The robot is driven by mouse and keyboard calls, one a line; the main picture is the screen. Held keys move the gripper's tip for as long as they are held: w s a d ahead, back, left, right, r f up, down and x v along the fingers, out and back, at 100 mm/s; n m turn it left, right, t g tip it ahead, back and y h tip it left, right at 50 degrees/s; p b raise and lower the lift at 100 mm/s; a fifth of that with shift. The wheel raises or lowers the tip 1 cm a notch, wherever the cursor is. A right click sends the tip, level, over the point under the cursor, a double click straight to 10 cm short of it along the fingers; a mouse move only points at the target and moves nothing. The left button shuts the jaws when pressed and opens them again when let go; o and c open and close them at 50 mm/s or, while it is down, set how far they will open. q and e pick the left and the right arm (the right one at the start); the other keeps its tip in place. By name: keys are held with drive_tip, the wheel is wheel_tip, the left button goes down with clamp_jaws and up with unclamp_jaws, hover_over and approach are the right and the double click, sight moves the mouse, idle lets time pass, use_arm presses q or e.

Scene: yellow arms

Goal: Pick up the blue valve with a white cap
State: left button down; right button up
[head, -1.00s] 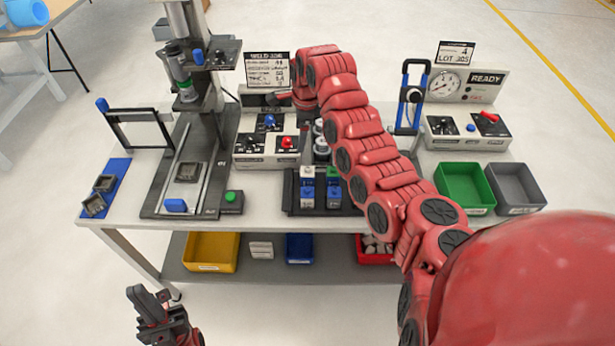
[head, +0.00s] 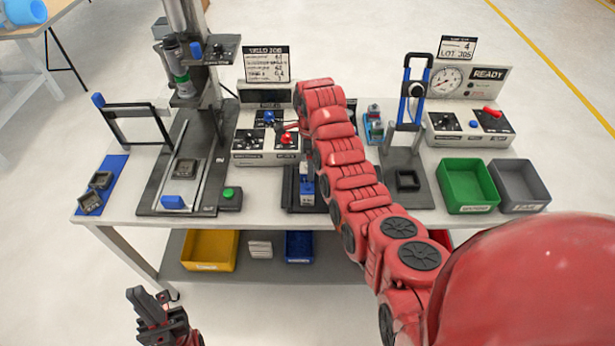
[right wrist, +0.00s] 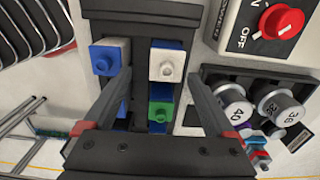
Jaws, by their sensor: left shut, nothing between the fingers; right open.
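In the right wrist view, a blue valve with a white cap (right wrist: 167,65) stands in a black tray (right wrist: 140,18). To its left is a valve with a white body and blue cap (right wrist: 107,57); below it is a green valve (right wrist: 160,112). My right gripper (right wrist: 160,82) is open and empty, its fingers on either side of the white-capped valve in the picture; I cannot tell the height gap. In the head view, blue valves (head: 307,190) show in the tray, partly hidden by my right arm. My left gripper (head: 150,300) is shut and empty, in front of the table.
A control box with a red knob (right wrist: 282,20) and a holder with round numbered weights (right wrist: 232,102) are close to the right gripper. A press (head: 190,80) stands left. Green (head: 468,207) and grey bins (head: 520,207) sit right. A yellow bin (head: 208,265) is on the lower shelf.

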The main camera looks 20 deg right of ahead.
drive_tip(key=shift+w+a+f+p, duration=0.1)
drive_tip(key=shift+w+f+p, duration=0.15)
drive_tip(key=shift+p, duration=0.25)
drive_tip(key=shift+w+a+f+p, duration=0.15)
drive_tip(key=shift+f+p, duration=0.1)
drive_tip(key=shift+f, duration=0.2)
drive_tip(key=shift+w+a+f+p, duration=0.1)
drive_tip(key=shift+f+p, duration=0.15)
drive_tip(key=shift+f, duration=1.45)
drive_tip(key=c, duration=1.4)
clamp_jaws()
drive_tip(key=shift+w+d+r, duration=0.1)
drive_tip(key=shift+r, duration=0.05)
